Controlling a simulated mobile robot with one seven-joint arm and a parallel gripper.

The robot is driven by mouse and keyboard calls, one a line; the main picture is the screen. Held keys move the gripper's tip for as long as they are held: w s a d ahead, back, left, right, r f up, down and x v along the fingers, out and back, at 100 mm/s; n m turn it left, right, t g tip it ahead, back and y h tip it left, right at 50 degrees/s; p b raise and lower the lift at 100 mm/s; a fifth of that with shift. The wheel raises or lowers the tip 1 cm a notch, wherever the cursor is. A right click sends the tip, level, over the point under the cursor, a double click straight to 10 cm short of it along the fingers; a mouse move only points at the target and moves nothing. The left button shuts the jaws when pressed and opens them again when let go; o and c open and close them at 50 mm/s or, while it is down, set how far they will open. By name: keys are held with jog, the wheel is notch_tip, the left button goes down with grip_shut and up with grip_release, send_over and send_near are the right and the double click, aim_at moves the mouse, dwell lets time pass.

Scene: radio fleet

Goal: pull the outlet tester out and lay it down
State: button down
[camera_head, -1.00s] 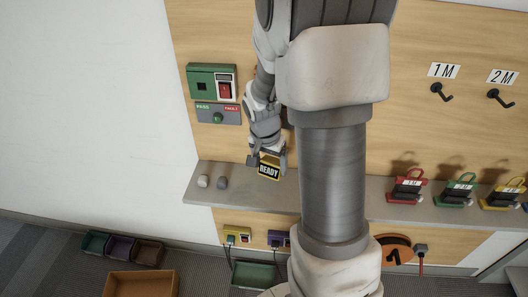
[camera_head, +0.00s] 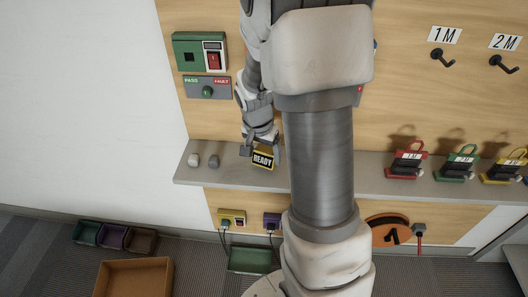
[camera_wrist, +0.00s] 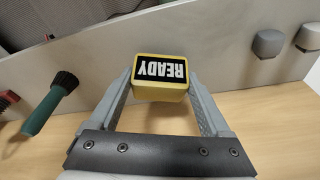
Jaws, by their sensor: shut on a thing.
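A yellow block with a black face reading READY (camera_head: 263,160) is between the fingers of my gripper (camera_head: 260,151). In the wrist view the fingers (camera_wrist: 160,98) press on both sides of this block (camera_wrist: 161,70), whose lettering appears upside down. The block is at the grey shelf; I cannot tell whether it touches it. I cannot tell for certain that it is the outlet tester. A green panel (camera_head: 188,42) with a dark square and red switch is on the wall at upper left, with a PASS/FAULT plate (camera_head: 195,92) below it.
Two grey knobs (camera_head: 203,161) are on the shelf (camera_head: 330,180), left of the block. A green-handled tool with a black head (camera_wrist: 55,102) shows in the wrist view. Red, green and yellow padlock-like items (camera_head: 405,166) stand at right. My arm hides the shelf's middle.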

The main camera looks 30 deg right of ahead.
jog(key=shift+b+x, duration=0.35)
jog(key=shift+x, duration=0.45)
jog(key=shift+a, duration=0.15)
grip_release()
jog(key=shift+s, duration=0.1)
jog(key=shift+r, duration=0.1)
jog(key=p+v, duration=0.4)
jog(key=v, duration=1.3)
jog(key=shift+r, duration=0.15)
